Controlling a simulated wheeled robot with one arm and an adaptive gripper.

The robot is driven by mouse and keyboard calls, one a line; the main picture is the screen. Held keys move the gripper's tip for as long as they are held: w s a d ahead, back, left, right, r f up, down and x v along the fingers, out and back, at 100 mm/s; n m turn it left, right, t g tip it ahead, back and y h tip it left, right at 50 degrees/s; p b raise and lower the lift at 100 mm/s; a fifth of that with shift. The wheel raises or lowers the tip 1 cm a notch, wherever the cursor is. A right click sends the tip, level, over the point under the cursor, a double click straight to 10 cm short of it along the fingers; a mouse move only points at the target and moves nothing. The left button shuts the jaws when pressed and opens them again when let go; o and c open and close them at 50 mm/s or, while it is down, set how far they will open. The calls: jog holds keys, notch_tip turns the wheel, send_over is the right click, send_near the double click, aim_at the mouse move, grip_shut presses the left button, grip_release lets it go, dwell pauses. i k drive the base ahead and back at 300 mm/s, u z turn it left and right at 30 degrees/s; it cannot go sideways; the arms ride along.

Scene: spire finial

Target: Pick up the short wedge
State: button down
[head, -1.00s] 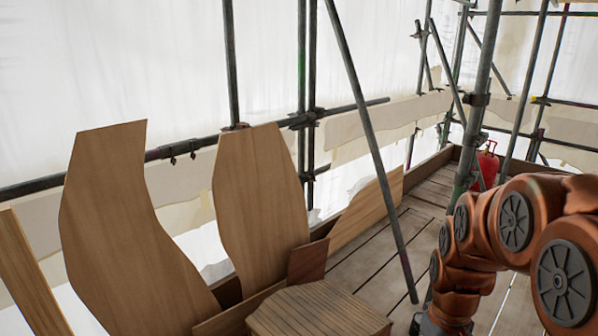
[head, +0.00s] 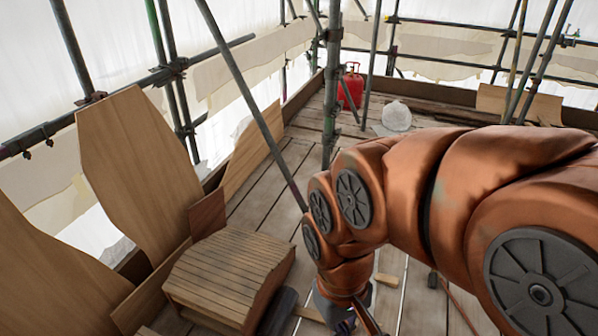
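A small light wood block (head: 386,280) lies on the plank deck just right of my wrist in the head view. A light wood strip (head: 309,313) lies left of my wrist, partly cut off or hidden near the bottom edge. I cannot tell which of these, if either, is the short wedge. My gripper (head: 346,326) is at the bottom edge of the picture, pointing down, with its fingers largely cut off. I cannot see whether it is open or holds anything.
A slatted wooden box (head: 228,268) stands left of my arm, with a dark cylinder (head: 277,312) beside it. Tall wood panels (head: 140,170) lean at left. A scaffold pole (head: 332,80) rises mid-picture. A red canister (head: 352,88) and whitish round object (head: 396,116) stand beyond.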

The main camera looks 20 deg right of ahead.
aim_at(391, 282)
jog(key=z, duration=1.1)
jog(key=k, duration=0.1)
jog(key=z, duration=0.85)
jog(key=i, duration=1.25)
jog(key=z, duration=1)
jog(key=i, duration=0.5)
jog(key=u, duration=2.7)
